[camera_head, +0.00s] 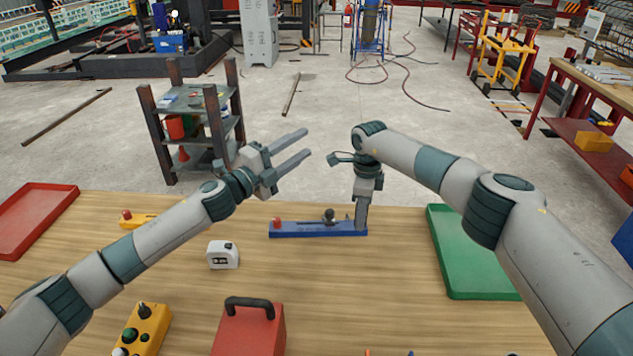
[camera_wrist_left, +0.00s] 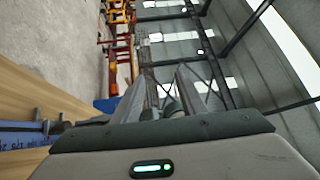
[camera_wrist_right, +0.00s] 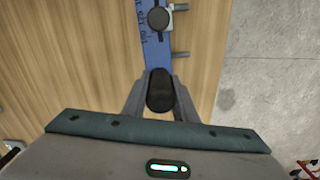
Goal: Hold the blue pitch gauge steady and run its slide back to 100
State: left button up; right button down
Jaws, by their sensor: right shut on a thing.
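The blue pitch gauge (camera_head: 300,231) lies flat on the wooden table, with a red knob at its left end. Its slide with a dark round knob (camera_head: 329,215) stands right of the middle; it also shows in the right wrist view (camera_wrist_right: 158,19). My right gripper (camera_head: 361,225) points down at the gauge's right end. In the right wrist view it is shut on the gauge's black grip (camera_wrist_right: 161,92). My left gripper (camera_head: 293,154) is open and empty, raised above the far table edge. In the left wrist view part of the gauge (camera_wrist_left: 22,134) shows at the left edge.
A yellow gauge (camera_head: 138,218) and a white counter box (camera_head: 223,254) stand to the left. A red case (camera_head: 250,330) and a yellow control box (camera_head: 143,331) are near the front. A green tray (camera_head: 470,270) is on the right, a red tray (camera_head: 35,215) far left.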

pick_arm(q)
jog(key=s+d+f+m, duration=0.1)
jog(key=s+f+m, duration=0.1)
jog(key=m, duration=0.2)
jog(key=m+g+y, duration=0.4)
jog(key=m, duration=1)
send_near(330, 211)
jog(key=s+a, duration=0.1)
jog(key=shift+s+a+r, duration=0.1)
jog(key=shift+s+r, duration=0.1)
jog(key=shift+r, duration=0.2)
jog(key=shift+w, duration=0.1)
jog(key=x, duration=1.2)
jog(key=shift+f, duration=0.1)
grip_shut()
